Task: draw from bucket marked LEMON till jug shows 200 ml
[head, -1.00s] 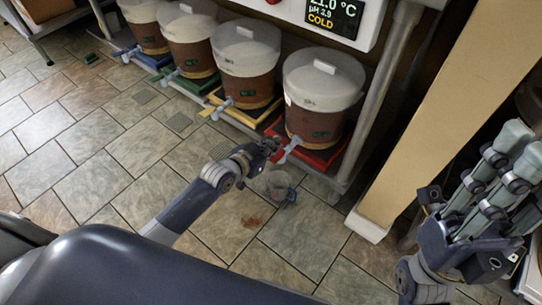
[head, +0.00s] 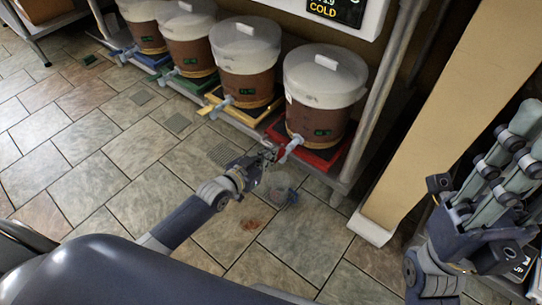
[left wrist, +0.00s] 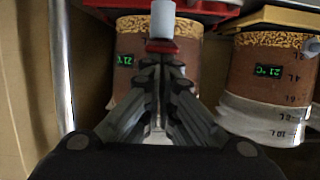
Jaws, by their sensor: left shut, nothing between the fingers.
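Several brown buckets with white lids stand in a row on a low shelf. The nearest bucket (head: 318,122) sits on a red mat (head: 322,160), and its pale tap (head: 291,149) points out over the floor. No LEMON mark is readable. A clear jug (head: 279,184) with a blue part stands on the floor near that tap; its level cannot be read. My left gripper (head: 268,154) is shut and empty, close beside the tap. In the left wrist view, its fingertips (left wrist: 161,66) point at the tap's red part (left wrist: 162,46); contact is unclear. My right gripper (head: 505,165) is at the right, its jaw state unclear.
Other buckets stand to the left on yellow (head: 240,104), green and blue mats. A metal shelf post (head: 378,105) and a tan panel (head: 425,120) stand right of the nearest bucket.

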